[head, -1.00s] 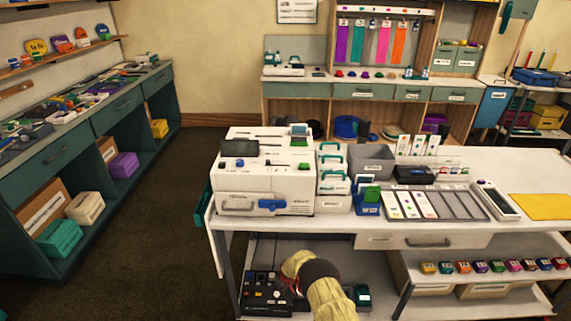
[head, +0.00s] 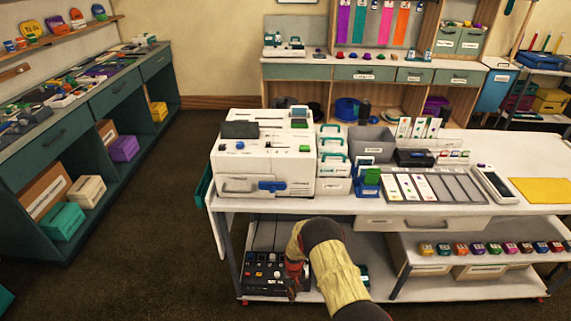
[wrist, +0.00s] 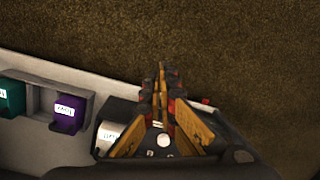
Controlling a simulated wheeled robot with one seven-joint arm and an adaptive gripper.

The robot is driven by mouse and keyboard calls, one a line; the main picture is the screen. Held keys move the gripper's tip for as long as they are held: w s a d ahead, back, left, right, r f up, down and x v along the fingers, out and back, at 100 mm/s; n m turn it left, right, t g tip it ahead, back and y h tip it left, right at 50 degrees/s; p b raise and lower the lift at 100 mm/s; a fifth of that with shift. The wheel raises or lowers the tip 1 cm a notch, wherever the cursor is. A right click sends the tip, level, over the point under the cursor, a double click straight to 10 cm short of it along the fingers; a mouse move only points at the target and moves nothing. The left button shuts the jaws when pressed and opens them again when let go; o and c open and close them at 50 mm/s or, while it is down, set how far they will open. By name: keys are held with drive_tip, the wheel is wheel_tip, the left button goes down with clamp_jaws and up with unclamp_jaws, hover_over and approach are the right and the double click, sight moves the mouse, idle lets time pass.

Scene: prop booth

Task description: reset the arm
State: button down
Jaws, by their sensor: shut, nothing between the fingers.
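My arm reaches down in front of the white table in the head view. My gripper (head: 292,284) is low, at the right side of a black control box with knobs and buttons (head: 262,272) on the table's lower shelf. In the wrist view my gripper (wrist: 160,82) is shut, its fingers together with nothing between them. The fingers point past the shelf edge toward the brown carpet. Part of the black box shows beneath and beside the fingers in the wrist view (wrist: 118,112). The arm hides part of the lower shelf.
The white table (head: 470,205) carries a large white machine (head: 262,160), trays and cards. Small coloured blocks (head: 480,248) line a raised shelf at right. In the wrist view, purple (wrist: 68,112) and teal (wrist: 10,97) labelled pieces sit left of the gripper. Open carpet (head: 150,230) lies at left.

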drive_tip(key=s+d+r+m, duration=0.1)
drive_tip(key=s+d+r, duration=0.15)
drive_tip(key=r, duration=1.05)
drive_tip(key=s+d+r+p, duration=0.15)
drive_tip(key=s+r, duration=0.25)
drive_tip(key=r, duration=0.8)
drive_tip(key=s+d+r+m, duration=0.1)
drive_tip(key=s+d+r, duration=0.2)
drive_tip(key=r, duration=1)
drive_tip(key=s+d+r+t, duration=0.2)
drive_tip(key=s+d+r, duration=0.1)
drive_tip(key=s+r, duration=0.5)
drive_tip(key=s+d+r+m+t+p, duration=0.1)
drive_tip(key=s+d+r+t, duration=0.2)
drive_tip(key=s+r, duration=0.4)
drive_tip(key=s+d+r+t+p, duration=0.1)
drive_tip(key=s+r, duration=0.7)
drive_tip(key=r, duration=0.9)
drive_tip(key=shift+s+d+r+m+t, duration=0.35)
drive_tip(key=shift+d+t, duration=0.35)
drive_tip(key=shift+d, duration=0.45)
